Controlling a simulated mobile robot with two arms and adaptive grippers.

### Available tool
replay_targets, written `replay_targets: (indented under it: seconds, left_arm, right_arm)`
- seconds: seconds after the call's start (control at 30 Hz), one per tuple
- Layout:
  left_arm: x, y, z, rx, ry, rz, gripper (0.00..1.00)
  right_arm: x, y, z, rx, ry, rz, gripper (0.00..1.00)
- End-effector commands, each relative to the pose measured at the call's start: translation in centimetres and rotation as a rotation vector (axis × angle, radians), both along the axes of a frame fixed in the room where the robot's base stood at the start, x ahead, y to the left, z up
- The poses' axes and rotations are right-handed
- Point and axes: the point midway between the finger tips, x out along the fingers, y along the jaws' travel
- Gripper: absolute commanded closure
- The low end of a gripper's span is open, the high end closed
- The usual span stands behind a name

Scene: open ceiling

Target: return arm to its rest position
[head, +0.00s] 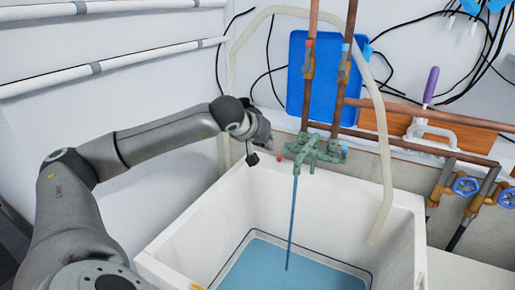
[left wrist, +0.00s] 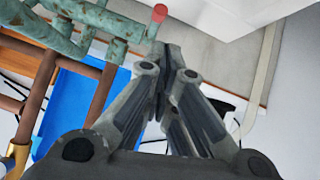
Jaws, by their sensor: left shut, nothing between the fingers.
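My left arm (head: 160,135) comes in from the left and reaches over the sink's back left corner. My left gripper (head: 262,150) is beside the green tap (head: 312,150), left of it, with a small gap that I cannot judge exactly. In the left wrist view the fingers of my left gripper (left wrist: 172,62) are closed together with nothing between them. The corroded green tap body (left wrist: 95,20) shows at the top left there, with a red-tipped handle (left wrist: 159,12). My right gripper is in neither view.
A thin blue stream (head: 293,215) runs from the tap into the white sink (head: 411,235), where blue water lies. Copper pipes (head: 340,85), a blue board (head: 298,75) and a pale hose (head: 384,150) are close behind. Blue valve wheels (head: 466,187) are at right.

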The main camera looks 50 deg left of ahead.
Motion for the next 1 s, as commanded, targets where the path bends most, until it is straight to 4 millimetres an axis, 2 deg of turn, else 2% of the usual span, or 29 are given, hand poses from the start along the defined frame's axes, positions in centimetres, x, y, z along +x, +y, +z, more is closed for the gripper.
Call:
replay_targets:
  seconds: [0.2,0.4,0.83,1.0]
  left_arm:
    - [-3.2,-0.8,0.0,0.005,0.002,-0.001,1.00]
    - [-5.0,-1.3,0.4,0.003,0.000,-0.001,1.00]
    - [-5.7,-1.6,0.7,-0.001,0.001,-0.001,1.00]
    - [-5.7,-1.6,3.2,-0.001,0.001,-0.001,1.00]
  right_arm:
    - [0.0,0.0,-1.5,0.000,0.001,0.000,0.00]
    - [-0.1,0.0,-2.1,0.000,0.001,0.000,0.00]
    - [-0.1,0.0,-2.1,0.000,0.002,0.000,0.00]
    - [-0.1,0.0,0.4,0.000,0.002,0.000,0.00]
